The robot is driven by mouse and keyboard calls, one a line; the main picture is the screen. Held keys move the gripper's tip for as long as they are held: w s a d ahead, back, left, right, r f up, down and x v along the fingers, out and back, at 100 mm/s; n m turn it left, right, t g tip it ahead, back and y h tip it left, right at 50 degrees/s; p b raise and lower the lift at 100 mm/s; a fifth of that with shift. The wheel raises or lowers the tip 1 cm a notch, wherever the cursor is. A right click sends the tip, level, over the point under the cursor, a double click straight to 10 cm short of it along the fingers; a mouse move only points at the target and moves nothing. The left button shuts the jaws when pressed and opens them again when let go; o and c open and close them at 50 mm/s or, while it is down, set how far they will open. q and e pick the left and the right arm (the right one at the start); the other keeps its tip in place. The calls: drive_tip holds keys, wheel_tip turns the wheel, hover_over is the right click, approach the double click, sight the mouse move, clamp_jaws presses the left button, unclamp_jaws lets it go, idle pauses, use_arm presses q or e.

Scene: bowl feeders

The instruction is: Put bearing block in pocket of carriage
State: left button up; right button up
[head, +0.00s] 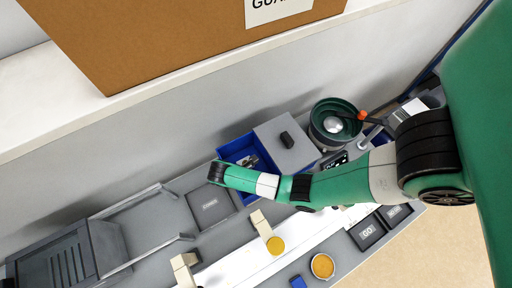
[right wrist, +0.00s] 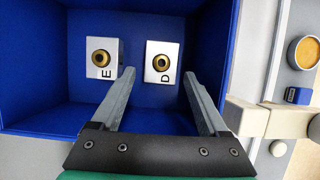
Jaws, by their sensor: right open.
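Two silver bearing blocks lie in the blue bin (right wrist: 32,60) in the right wrist view: one marked E (right wrist: 103,72) on the left, one marked D (right wrist: 154,76) on the right. Each has a brass-coloured ring with a dark hole. My right gripper (right wrist: 158,80) is open and empty, pointing into the bin, with block D beyond and between its fingertips. In the head view the blue bin (head: 236,150) is partly covered by my right arm. I cannot make out the carriage or its pocket for certain. My left gripper is not in view.
A white track (head: 235,268) with beige blocks (head: 262,224) runs below the bin. A grey box (head: 297,157) adjoins the bin, with a green bowl feeder (head: 321,133) to its right. A dark pad (head: 209,202) lies left. A cardboard box (head: 170,45) stands on the shelf behind.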

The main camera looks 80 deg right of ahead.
drive_tip(key=x, duration=0.4)
drive_tip(key=shift+s+d+f+b, duration=0.1)
drive_tip(key=shift+s+f+b, duration=0.15)
drive_tip(key=shift+b, duration=0.05)
drive_tip(key=shift+r, duration=0.1)
clamp_jaws()
wheel_tip(320, 180, up, 18)
drive_tip(key=p, duration=1.2)
